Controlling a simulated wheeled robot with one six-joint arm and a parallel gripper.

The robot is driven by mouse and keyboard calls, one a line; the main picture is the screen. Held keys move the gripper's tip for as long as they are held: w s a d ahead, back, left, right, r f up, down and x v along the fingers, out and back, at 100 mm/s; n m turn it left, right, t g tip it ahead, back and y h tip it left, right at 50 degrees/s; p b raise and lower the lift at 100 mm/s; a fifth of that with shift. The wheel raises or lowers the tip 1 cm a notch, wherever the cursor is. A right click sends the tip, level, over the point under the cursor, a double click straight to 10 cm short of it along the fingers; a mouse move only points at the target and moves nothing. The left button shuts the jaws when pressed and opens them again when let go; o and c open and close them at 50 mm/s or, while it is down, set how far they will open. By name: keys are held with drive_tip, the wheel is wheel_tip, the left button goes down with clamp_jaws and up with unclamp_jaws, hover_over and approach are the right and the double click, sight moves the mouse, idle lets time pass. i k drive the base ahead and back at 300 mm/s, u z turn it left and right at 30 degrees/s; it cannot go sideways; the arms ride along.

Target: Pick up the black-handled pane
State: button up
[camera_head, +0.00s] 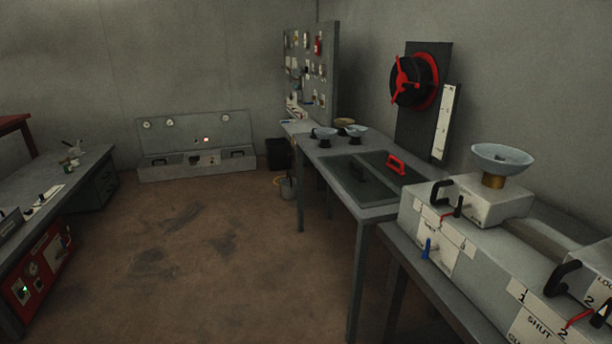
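The black-handled pane (348,184) lies flat on the grey table at right of centre. It is dark, and its black handle is hard to make out against it. A second dark pane with a red handle (396,164) lies directly to its right. I cannot tell whether the two panes touch. My gripper is not in view.
Pale bowls (324,134) stand on the same table behind the panes. A grey box (480,200) with black handles and a bowl-topped stand is nearer on the right. A red wheel (412,80) hangs on the wall. The brown floor (200,250) is largely clear.

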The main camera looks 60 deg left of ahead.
sight(366, 186)
drive_tip(key=u, duration=1.95)
drive_tip(key=i, duration=0.65)
drive_tip(key=u, duration=0.55)
drive_tip(key=i, duration=2.9)
drive_tip(key=z, duration=0.4)
